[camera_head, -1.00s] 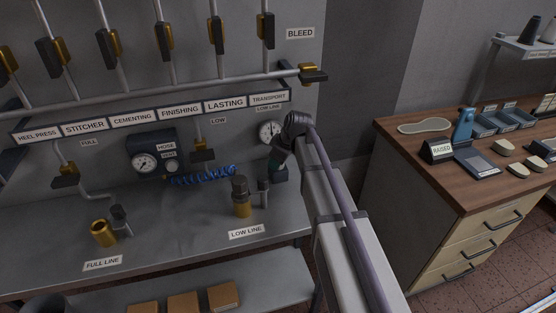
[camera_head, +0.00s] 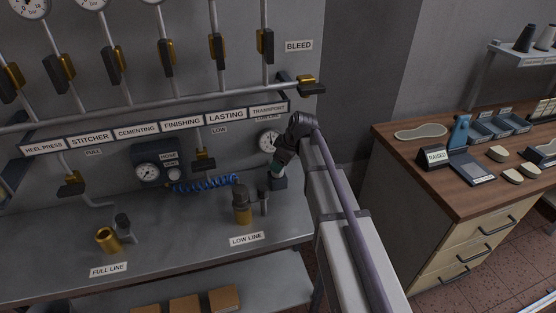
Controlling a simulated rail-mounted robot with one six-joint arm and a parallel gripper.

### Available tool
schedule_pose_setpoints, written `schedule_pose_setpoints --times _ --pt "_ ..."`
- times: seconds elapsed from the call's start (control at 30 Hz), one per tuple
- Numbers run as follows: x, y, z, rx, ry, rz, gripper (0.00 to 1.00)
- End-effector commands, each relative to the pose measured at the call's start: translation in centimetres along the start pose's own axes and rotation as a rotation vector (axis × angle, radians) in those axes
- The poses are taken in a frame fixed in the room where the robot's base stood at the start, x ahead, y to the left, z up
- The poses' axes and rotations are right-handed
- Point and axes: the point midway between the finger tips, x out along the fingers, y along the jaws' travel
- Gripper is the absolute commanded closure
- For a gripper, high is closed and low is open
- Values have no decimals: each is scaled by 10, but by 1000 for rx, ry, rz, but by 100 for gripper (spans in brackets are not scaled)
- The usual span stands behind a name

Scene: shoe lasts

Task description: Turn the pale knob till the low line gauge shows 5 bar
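The low line gauge (camera_head: 268,139) is a round white dial on the back wall, under the right end of the label strip. My arm partly covers it and its "LOW LINE" label, and its needle is too small to read. My gripper (camera_head: 277,173) points down beside the gauge, just above a dark block (camera_head: 279,183) at the back of the bench. Whether it touches the block, and whether its fingers are open or shut, I cannot tell.
A brass and dark fitting (camera_head: 242,206) stands behind the "LOW LINE" plate (camera_head: 246,239), with a thin dark post (camera_head: 263,200) close to its right. A blue coiled hose (camera_head: 205,183) lies to the left. A wooden-topped cabinet (camera_head: 420,180) stands right of my arm.

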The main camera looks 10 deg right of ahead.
Motion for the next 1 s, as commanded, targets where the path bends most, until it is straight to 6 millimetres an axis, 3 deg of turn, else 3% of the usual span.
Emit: schedule_pose_setpoints --times 0.03,0.23,0.7,0.83,0.93,1.0 --pt "-27 -1 -5 2 0 0 32" --pt "-66 -1 -3 1 0 0 32" --pt "-66 0 0 1 0 0 32" --pt "-66 -2 2 119 -15 -6 32" --pt "-73 -31 32 382 -102 2 32" --pt "-83 -79 66 611 -200 40 32"
